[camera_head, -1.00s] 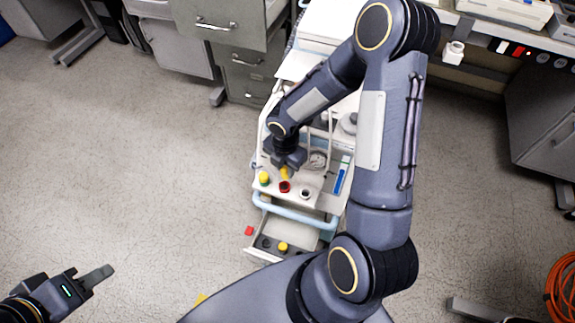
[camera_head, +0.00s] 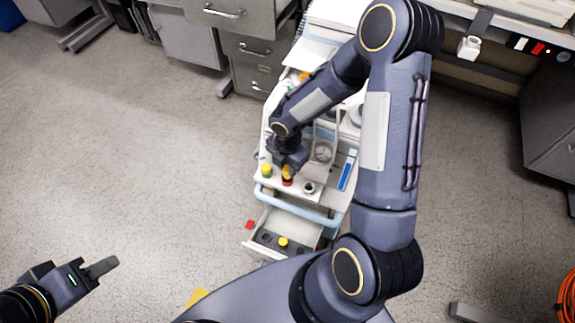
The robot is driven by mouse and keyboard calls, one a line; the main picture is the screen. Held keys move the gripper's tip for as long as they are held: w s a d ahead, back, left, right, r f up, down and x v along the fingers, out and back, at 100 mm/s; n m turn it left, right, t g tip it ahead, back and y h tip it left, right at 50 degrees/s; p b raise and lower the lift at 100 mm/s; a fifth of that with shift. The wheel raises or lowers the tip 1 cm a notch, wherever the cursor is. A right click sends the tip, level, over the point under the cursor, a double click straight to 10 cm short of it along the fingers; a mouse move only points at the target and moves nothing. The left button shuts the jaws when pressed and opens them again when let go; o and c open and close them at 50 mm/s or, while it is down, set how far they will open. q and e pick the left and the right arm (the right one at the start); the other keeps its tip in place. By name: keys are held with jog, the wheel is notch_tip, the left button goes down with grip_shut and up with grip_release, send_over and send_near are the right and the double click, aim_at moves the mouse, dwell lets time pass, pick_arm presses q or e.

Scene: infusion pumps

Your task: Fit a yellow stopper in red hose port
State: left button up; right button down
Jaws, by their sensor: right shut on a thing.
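My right gripper (camera_head: 288,163) is shut on a yellow stopper (camera_head: 287,171). The stopper is directly over the red hose port (camera_head: 287,182) on the cart's white top and appears to touch it; how deep it sits cannot be told. Left of it, another yellow stopper (camera_head: 266,169) sits on a port with a greenish base. Right of it is a port with a dark opening (camera_head: 308,187). My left gripper (camera_head: 112,264) is far from the cart, over the floor at lower left, with nothing visible in it; its finger gap cannot be made out.
An open drawer (camera_head: 258,253) below the blue handle (camera_head: 300,208) holds another yellow stopper (camera_head: 283,242) and dark round pieces. A small red piece (camera_head: 250,225) shows at its left edge. Grey cabinets (camera_head: 245,55) stand behind. The floor (camera_head: 130,160) at left is clear.

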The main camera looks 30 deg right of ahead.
jog(key=shift+f+b, duration=0.8)
jog(key=shift+f, duration=0.2)
jog(key=shift+s+f+b, duration=0.1)
jog(key=shift+f+b, duration=0.35)
jog(key=shift+f, duration=0.05)
jog(key=shift+s+f+b, duration=0.2)
jog(key=shift+f+b, duration=0.1)
jog(key=shift+f, duration=0.05)
jog(key=c, duration=1.1)
grip_release()
jog(key=shift+o, duration=0.2)
jog(key=r+p, duration=0.1)
jog(key=r, duration=0.3)
jog(key=r+p, duration=0.1)
jog(key=r, duration=0.3)
jog(key=shift+w+a, duration=0.15)
jog(key=shift+w, duration=0.05)
jog(key=shift+a+r, duration=0.1)
jog(key=shift+r, duration=0.2)
